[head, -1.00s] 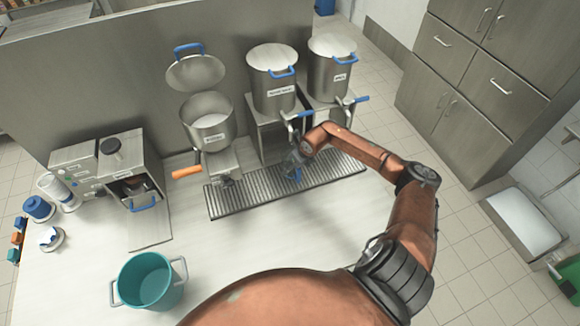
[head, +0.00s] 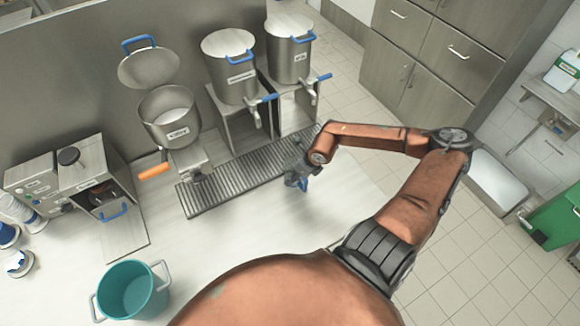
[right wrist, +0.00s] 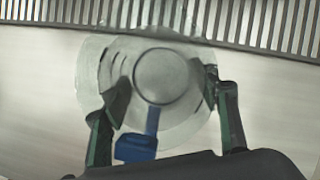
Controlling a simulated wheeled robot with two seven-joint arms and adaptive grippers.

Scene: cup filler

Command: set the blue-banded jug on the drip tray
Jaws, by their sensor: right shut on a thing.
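My right gripper (head: 298,178) is shut on a round, grey, see-through jug with a blue part, seen from above in the right wrist view (right wrist: 166,76). The fingers (right wrist: 165,105) stand on either side of its body. In the head view only a little of it shows, with blue (head: 303,185) below the fingers. The slatted drip tray (head: 245,172) runs along the counter under the taps. The jug is off the tray, beside its front edge near the right end. The tray's slats (right wrist: 270,24) cross the top of the right wrist view. My left gripper is out of view.
Two steel urns (head: 230,70) (head: 290,52) with blue-handled taps stand behind the tray. An open-lidded pot (head: 168,118) with an orange-handled tap is left of them. A teal bucket (head: 132,290) stands at front left. The counter before the tray is mostly clear.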

